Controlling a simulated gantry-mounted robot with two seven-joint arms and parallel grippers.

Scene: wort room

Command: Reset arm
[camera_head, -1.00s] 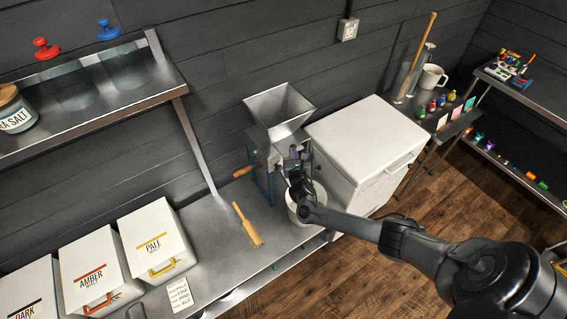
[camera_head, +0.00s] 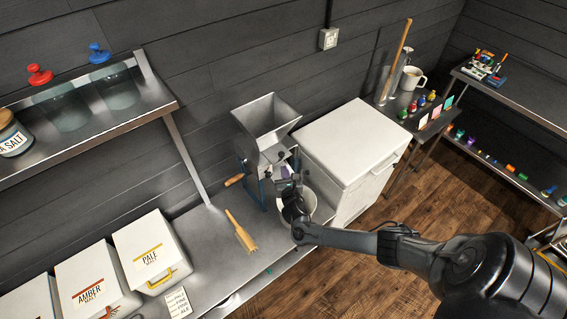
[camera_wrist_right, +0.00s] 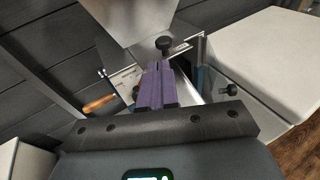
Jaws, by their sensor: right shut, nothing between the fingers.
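My right arm comes in from the lower right in the head view. Its gripper (camera_head: 290,185) is in front of the grain mill (camera_head: 268,135), above the white bucket (camera_head: 309,201). In the right wrist view the purple fingers (camera_wrist_right: 154,82) are together with nothing between them. They point at the mill's metal body under the hopper (camera_wrist_right: 135,15); I cannot tell whether they touch it. The mill's wooden crank handle (camera_wrist_right: 99,104) is left of the fingers. My left gripper is not in view.
A wooden brush (camera_head: 240,231) lies on the steel counter (camera_head: 205,240). Malt bins, including the Pale bin (camera_head: 150,250), stand at the left. A white chest (camera_head: 352,145) is right of the mill. Floor (camera_head: 400,205) is open at the right.

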